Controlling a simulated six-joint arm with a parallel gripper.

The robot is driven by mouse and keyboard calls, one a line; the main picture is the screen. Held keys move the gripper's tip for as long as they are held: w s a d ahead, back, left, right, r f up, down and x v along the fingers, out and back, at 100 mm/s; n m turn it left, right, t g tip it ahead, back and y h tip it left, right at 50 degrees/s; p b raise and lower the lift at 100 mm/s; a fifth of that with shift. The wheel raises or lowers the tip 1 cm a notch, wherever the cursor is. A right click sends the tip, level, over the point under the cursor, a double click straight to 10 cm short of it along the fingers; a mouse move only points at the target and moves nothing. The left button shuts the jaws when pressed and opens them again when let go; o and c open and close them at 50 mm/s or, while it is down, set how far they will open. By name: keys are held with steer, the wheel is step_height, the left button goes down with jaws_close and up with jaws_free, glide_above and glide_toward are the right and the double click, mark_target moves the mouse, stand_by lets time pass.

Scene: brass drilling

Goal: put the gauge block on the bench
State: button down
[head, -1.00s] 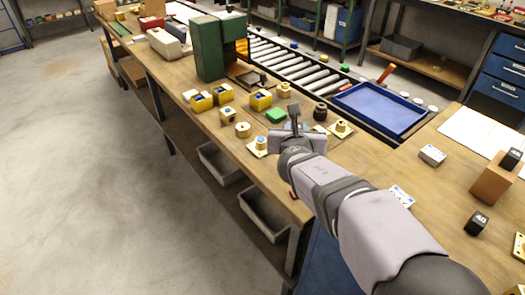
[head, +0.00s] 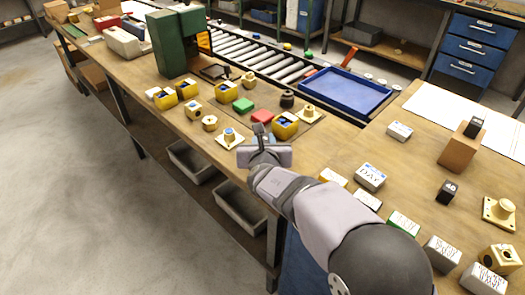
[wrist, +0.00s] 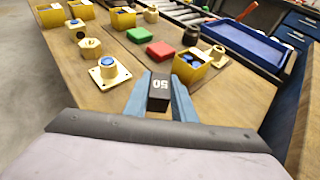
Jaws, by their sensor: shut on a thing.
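My gripper (head: 262,138) is shut on a small black block marked 50, the gauge block (wrist: 159,88), which sits between the blue-grey fingertips in the wrist view. In the head view the block shows only as a small dark shape at the fingers. My gripper is over the near edge area of the wooden bench (head: 345,148), in front of a yellow bin with blue contents (head: 285,126). I cannot tell whether the block touches the bench. Another black block, marked 40 (head: 447,191), stands on the bench at the right.
A brass flange with a blue button (wrist: 108,71), a red block (wrist: 160,50) and a green block (wrist: 139,35) lie close by. A dark block (head: 473,127) tops a brown block (head: 459,152). Several labelled boxes line the right front. A blue tray (head: 345,92) is behind.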

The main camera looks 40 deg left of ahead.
steer(key=shift+f+b, duration=0.35)
steer(key=shift+f, duration=1.35)
steer(key=shift+f, duration=0.15)
steer(key=c, duration=1.5)
jaws_free()
steer(key=shift+s+d, duration=0.25)
steer(key=b+v, duration=0.1)
steer(key=v, duration=1)
steer(key=shift+s+d, duration=0.15)
steer(key=shift+r, duration=0.2)
